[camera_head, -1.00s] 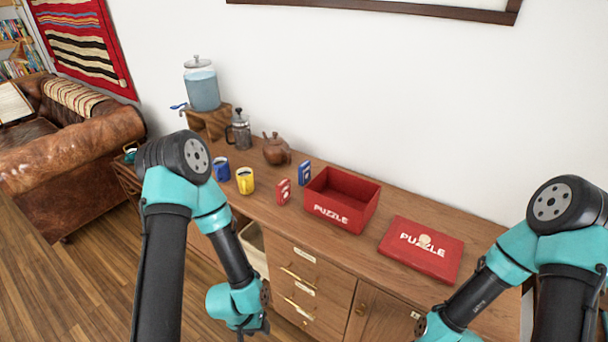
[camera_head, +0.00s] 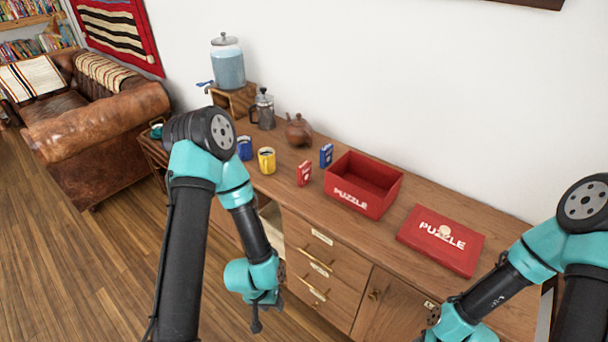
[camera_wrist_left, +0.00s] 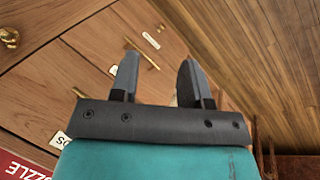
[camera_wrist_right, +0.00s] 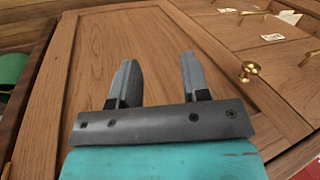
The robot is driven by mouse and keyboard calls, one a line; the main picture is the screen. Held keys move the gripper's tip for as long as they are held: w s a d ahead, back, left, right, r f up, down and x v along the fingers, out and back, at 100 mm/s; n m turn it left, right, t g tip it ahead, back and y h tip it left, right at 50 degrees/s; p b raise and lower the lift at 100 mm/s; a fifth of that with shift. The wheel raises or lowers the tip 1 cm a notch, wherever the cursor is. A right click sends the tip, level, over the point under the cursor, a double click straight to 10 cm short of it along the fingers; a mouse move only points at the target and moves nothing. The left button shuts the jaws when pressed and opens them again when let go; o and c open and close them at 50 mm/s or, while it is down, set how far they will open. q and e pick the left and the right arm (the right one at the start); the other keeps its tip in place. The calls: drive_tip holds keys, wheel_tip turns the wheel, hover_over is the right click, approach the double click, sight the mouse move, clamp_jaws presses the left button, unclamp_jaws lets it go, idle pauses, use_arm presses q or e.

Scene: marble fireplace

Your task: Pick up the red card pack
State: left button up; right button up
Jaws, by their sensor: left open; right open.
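The red card pack (camera_head: 304,173) stands upright on the wooden cabinet top, between the yellow mug and the red puzzle box. A blue card pack (camera_head: 326,155) stands just behind it to the right. My left gripper (camera_head: 267,317) hangs in front of the cabinet, lower than the top and apart from the pack. In the left wrist view its two fingers (camera_wrist_left: 158,78) are spread and empty, over the drawer fronts. My right gripper is out of the head view; in the right wrist view its fingers (camera_wrist_right: 157,78) are apart and empty, facing a cabinet door.
The open red puzzle box (camera_head: 362,187) and its lid (camera_head: 440,240) lie to the right. A wall rises behind.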

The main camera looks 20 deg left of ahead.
idle(0.4)
use_arm(q)
drive_tip(key=o, duration=1)
drive_tip(key=shift+w, duration=0.1)
